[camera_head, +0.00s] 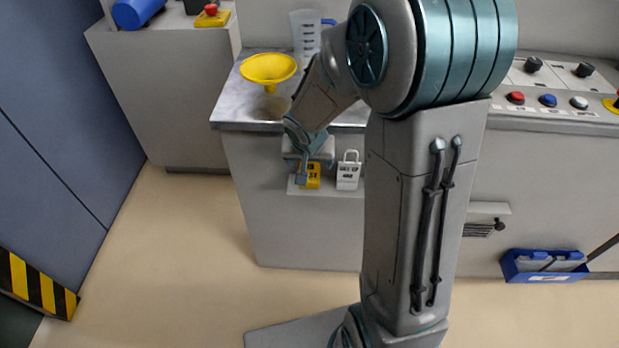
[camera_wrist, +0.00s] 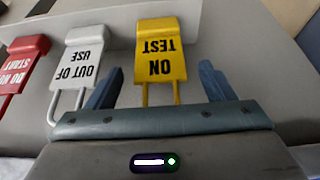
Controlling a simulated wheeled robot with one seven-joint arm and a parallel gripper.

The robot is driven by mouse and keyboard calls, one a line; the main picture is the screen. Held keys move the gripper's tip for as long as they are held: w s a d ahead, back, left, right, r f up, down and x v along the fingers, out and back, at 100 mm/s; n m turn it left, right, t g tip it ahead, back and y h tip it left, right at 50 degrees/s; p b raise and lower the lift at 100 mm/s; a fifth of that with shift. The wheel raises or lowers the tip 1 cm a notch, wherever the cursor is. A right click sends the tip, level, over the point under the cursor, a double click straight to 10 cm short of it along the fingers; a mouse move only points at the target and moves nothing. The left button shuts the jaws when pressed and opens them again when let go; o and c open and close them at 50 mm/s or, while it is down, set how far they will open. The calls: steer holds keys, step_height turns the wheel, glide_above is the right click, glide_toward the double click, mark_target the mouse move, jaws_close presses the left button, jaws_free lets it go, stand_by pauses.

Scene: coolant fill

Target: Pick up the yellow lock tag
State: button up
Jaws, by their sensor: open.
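The yellow lock tag (camera_wrist: 160,52) hangs from a light grey rail in the wrist view, its black "ON TEST" lettering upside down. Its shackle reaches down between the two fingers of my gripper (camera_wrist: 158,88), which are spread apart on either side. In the head view the yellow tag (camera_head: 312,178) shows on the front of the cabinet, partly hidden by my gripper (camera_head: 306,172). I cannot tell whether a finger touches the tag.
A white "OUT OF USE" tag (camera_wrist: 78,62) and a red tag (camera_wrist: 22,68) hang beside it. The white tag also shows in the head view (camera_head: 348,172). A yellow funnel (camera_head: 268,68) stands on the counter above. A blue bin (camera_head: 545,266) is at right.

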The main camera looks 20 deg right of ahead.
steer(key=c, duration=1.3)
steer(key=shift+r, duration=0.1)
